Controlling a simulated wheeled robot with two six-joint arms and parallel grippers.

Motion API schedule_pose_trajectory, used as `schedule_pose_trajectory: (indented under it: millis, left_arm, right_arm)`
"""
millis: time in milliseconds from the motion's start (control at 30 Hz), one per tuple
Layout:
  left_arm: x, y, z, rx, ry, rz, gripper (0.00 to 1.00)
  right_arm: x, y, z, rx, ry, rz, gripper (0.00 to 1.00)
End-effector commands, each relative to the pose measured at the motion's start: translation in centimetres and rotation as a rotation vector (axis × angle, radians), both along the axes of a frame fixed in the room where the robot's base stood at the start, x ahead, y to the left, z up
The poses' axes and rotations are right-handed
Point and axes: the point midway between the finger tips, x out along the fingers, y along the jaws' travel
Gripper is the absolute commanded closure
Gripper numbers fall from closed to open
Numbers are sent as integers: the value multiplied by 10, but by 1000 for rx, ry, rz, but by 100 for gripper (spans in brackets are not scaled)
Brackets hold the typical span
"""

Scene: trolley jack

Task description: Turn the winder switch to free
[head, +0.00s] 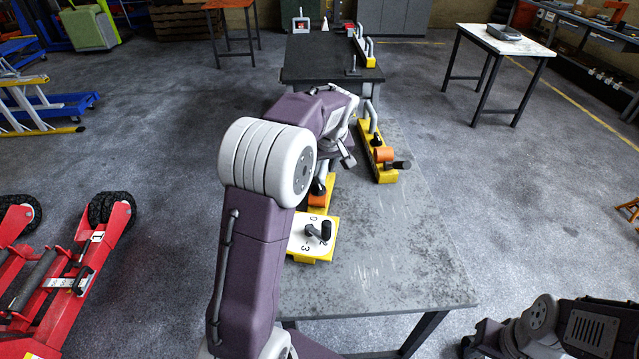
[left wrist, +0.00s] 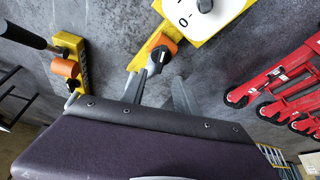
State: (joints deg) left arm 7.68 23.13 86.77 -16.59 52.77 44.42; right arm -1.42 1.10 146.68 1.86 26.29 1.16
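A white dial plate (head: 297,243) marked with 0, 2 and 3 sits on a yellow base on the bench, with a black knob (head: 320,232) on it. Behind it is an orange block (head: 317,200) with a dark top, partly hidden by my left arm. A second yellow unit (head: 384,174) to the right carries an orange collar and a black handle (head: 399,165). No winder or free label is legible. My left gripper (left wrist: 164,76) is open and empty beside the orange block (left wrist: 158,43) in the left wrist view. My right gripper is out of view.
The grey bench (head: 400,250) is bare at its front and right. A darker table (head: 315,62) with another yellow unit stands behind it. Red wheeled jacks (head: 50,275) are on the floor at left. A white-topped table (head: 505,40) stands at back right.

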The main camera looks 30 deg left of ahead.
Motion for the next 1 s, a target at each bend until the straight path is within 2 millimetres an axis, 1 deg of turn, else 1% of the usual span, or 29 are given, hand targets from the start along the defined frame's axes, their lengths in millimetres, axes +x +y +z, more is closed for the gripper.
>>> schedule_pose_trajectory:
  millis: [67, 167, 400, 567, 700, 900, 933, 967, 1000]
  left_arm:
    - [0, 0, 0, 0, 0, 0, 64]
    - [2, 2, -9, -1, 3, -1, 64]
    - [15, 16, -55, -1, 6, 0, 64]
    - [22, 22, -77, -2, 4, -1, 64]
    - [25, 24, -83, -1, 0, -1, 64]
    - [25, 24, -83, -1, 0, -1, 64]
    - [25, 24, -83, -1, 0, -1, 69]
    - [25, 24, -83, -1, 0, -1, 78]
    - [25, 24, -83, -1, 0, -1, 89]
  right_arm:
    - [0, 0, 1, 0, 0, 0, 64]
    - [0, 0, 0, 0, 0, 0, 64]
    - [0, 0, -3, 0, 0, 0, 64]
    - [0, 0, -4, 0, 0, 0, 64]
    - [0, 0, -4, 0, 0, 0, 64]
    - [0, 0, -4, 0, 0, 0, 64]
    - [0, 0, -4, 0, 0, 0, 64]
    - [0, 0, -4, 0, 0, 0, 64]
    - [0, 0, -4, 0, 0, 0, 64]
